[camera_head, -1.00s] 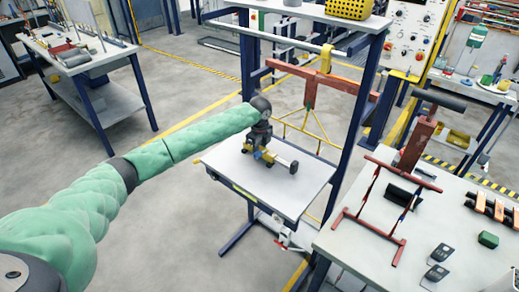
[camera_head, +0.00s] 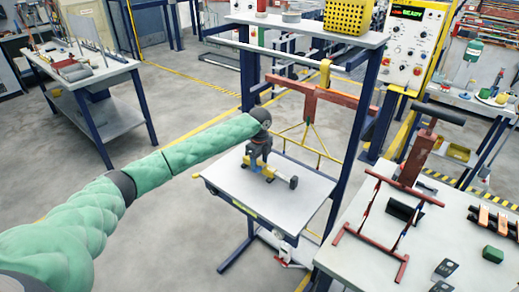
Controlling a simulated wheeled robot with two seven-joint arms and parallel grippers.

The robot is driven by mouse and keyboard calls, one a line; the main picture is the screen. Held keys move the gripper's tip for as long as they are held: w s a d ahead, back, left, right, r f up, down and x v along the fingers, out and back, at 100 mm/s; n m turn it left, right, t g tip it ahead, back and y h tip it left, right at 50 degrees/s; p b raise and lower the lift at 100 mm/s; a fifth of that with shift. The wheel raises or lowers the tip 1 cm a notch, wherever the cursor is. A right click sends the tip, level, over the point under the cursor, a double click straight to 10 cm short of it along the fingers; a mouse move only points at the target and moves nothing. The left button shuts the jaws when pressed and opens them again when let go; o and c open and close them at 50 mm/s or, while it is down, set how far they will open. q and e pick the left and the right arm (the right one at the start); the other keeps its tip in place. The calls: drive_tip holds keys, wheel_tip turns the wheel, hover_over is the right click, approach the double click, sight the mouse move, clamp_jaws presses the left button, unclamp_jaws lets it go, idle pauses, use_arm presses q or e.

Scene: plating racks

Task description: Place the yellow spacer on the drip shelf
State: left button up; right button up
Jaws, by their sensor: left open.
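The drip shelf (camera_head: 225,184) is a pale, flat top with dark blue edges, low in the front of the blue rack. My left gripper (camera_head: 260,170), on the green-sleeved arm, points down just above it, open. A small yellow piece, apparently the spacer (camera_head: 270,173), shows on the shelf at the fingers and is partly hidden by them. A dark round-ended part (camera_head: 293,183) lies just to its right. Whether the fingers touch the spacer cannot be told. My right gripper is out of view.
A red hanger (camera_head: 318,92) with yellow rods hangs from the rack's rail behind the shelf. A blue upright (camera_head: 352,135) stands right of it. The right workbench (camera_head: 370,260) holds a red frame (camera_head: 392,222) and small parts. The shelf's front left is clear.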

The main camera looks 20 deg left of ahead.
sight(259, 163)
use_arm(q)
wheel_tip(259, 163, up, 9)
drive_tip(key=b, duration=0.3)
drive_tip(key=shift+r, duration=0.65)
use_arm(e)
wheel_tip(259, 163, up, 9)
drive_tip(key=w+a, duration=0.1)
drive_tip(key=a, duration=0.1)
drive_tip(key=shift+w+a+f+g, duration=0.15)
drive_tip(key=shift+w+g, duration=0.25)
use_arm(q)
drive_tip(key=shift+f, duration=0.1)
